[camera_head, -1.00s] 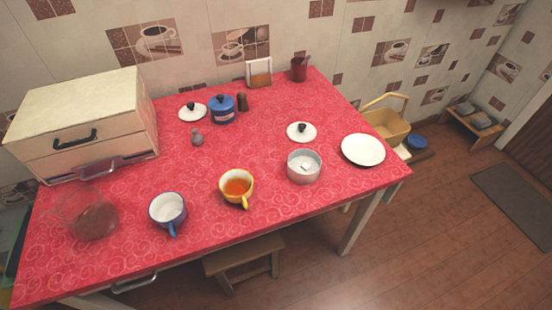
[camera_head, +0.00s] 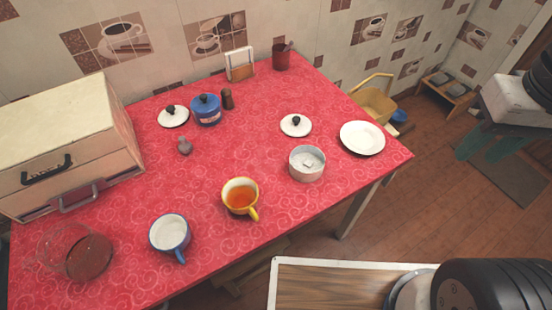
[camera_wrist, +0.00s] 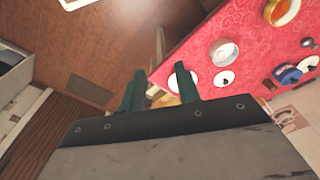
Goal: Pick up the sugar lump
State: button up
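The sugar lump (camera_head: 308,163) looks like a small white piece inside a round pale metal pot (camera_head: 306,176) on the red counter. The pot also shows in the wrist view (camera_wrist: 224,52), where I cannot make out the lump clearly. My gripper (camera_head: 499,153) is at the upper right of the head view, off the counter's right side and well apart from the pot. In the wrist view its two dark green fingers (camera_wrist: 160,88) stand apart with nothing between them, so it is open and empty.
A white plate (camera_head: 362,138) and a white lid (camera_head: 296,125) lie near the pot. A yellow cup of tea (camera_head: 240,199), a blue cup (camera_head: 169,233) and a glass jug (camera_head: 75,253) stand to the left. A blue pot (camera_head: 206,110) stands behind.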

jog(key=w+a+f+m, duration=0.1)
jog(key=w+a+f, duration=0.25)
jog(key=w, duration=0.45)
jog(key=m+g, duration=0.1)
jog(key=m, duration=0.4)
send_over(307, 164)
jog(key=d, duration=0.1)
notch_tip(307, 164, down, 19)
jog(key=f, duration=0.5)
jog(key=a+f, duration=0.1)
jog(key=f, duration=0.2)
jog(key=shift+f, duration=0.3)
grip_shut()
